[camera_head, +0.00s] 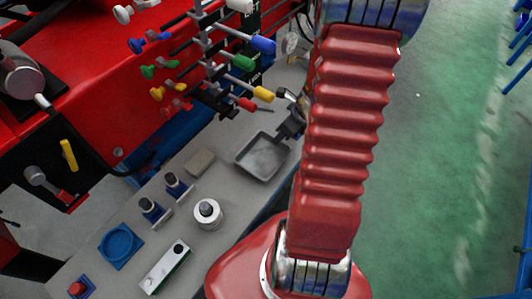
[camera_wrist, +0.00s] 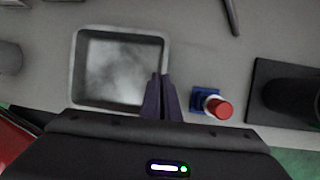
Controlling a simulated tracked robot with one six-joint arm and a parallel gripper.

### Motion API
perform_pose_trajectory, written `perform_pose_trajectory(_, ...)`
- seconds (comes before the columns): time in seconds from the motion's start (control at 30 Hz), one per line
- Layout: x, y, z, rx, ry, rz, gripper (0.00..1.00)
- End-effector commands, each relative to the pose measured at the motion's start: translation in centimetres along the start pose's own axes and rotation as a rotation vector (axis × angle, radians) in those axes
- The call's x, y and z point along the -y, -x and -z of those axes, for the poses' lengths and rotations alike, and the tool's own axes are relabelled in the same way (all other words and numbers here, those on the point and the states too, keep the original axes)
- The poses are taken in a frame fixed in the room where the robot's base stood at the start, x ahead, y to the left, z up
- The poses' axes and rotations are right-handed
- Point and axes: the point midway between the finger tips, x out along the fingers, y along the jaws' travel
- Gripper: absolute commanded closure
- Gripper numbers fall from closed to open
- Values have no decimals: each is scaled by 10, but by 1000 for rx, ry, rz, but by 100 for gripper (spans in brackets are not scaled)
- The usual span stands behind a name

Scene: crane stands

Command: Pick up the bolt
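I cannot make out anything that is clearly a bolt in either view. My gripper (camera_wrist: 161,76) shows in the wrist view with its two dark fingers close together and nothing visible between them. It hangs over the right side of a square grey tray (camera_wrist: 76,68), whose inside looks empty. In the head view the gripper (camera_head: 291,124) is small and partly hidden behind my red arm, at the tray's (camera_head: 242,170) upper right edge. A thin dark rod (camera_wrist: 231,16) lies at the top of the wrist view, cut off by the frame.
A red-topped piece with a blue base (camera_wrist: 218,107) stands right of the fingers, near a dark object (camera_wrist: 292,98). The grey bench also holds a tan block (camera_head: 200,163), a silver cylinder (camera_head: 208,214) and a blue dish (camera_head: 120,245). Coloured levers (camera_head: 241,62) jut above the bench.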

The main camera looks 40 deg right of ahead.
Motion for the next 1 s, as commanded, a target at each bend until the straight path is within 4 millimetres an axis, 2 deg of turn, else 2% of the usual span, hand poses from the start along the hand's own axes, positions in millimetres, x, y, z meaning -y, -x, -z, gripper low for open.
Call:
perform_pose_trajectory(0.17,0,2,-1,1,1,1,100)
perform_pose_trajectory(0.37,-1,13,-6,3,2,2,100)
perform_pose_trajectory(0.8,-8,70,-29,2,3,4,100)
perform_pose_trajectory(1.0,-10,88,-37,2,0,1,100)
